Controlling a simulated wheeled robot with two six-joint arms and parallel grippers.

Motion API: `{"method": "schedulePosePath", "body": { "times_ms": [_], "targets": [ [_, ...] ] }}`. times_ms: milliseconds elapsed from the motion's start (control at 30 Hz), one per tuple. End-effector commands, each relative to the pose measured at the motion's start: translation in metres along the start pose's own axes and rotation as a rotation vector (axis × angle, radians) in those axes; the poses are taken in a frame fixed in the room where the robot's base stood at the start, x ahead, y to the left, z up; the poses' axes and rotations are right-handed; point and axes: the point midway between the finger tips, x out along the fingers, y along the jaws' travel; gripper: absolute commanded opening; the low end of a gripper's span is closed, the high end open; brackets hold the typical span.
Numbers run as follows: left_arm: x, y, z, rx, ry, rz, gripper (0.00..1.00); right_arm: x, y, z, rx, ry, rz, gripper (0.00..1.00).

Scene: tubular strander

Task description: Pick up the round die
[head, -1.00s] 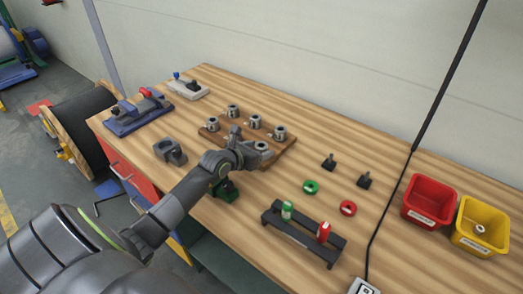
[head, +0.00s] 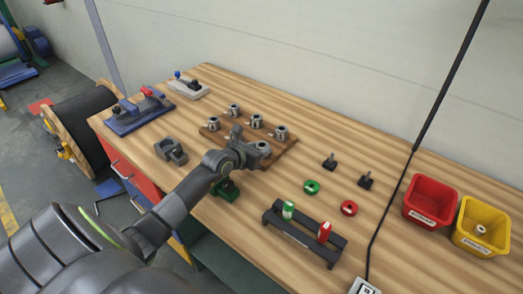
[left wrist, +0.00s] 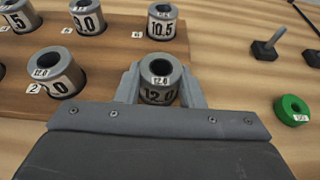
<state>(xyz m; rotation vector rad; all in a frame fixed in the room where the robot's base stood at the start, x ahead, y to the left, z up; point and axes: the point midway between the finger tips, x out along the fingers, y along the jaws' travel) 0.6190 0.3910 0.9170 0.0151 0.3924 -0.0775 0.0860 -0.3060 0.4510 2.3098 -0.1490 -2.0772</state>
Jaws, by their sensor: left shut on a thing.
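My left gripper (left wrist: 160,92) is shut on a round grey metal die (left wrist: 159,96) marked 12.0, its fingers on either side. It stands upright at the right of the front row of the wooden die board (left wrist: 110,107); I cannot tell if it is raised. In the head view the left gripper (head: 258,149) is over the board's front right part, partly hiding the die. A second die (left wrist: 56,72) marked 12.0 stands left of it by label 2. My right gripper is not in view.
A green ring (head: 312,187) and a red ring (head: 348,208) lie right of the board, near two black pegged blocks (head: 330,162). A dark rack (head: 300,236) is in front. Red (head: 430,220) and yellow (head: 482,248) bins stand right. A grey block (head: 171,151) lies left.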

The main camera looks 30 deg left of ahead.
Motion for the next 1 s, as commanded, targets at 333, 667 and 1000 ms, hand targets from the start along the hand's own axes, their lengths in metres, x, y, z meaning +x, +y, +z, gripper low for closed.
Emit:
{"method": "schedulePosePath", "body": {
  "times_ms": [333, 667, 1000],
  "targets": [
    [-0.015, 0.000, 0.039, 0.008, -0.009, -0.001, 0.00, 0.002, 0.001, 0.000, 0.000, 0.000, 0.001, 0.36],
    [-0.035, 0.000, 0.087, 0.004, -0.006, 0.000, 0.00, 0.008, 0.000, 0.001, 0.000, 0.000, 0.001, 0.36],
    [-0.038, 0.000, 0.094, 0.001, -0.004, -0.001, 0.00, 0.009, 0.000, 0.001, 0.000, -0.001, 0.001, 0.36]
  ]
}}
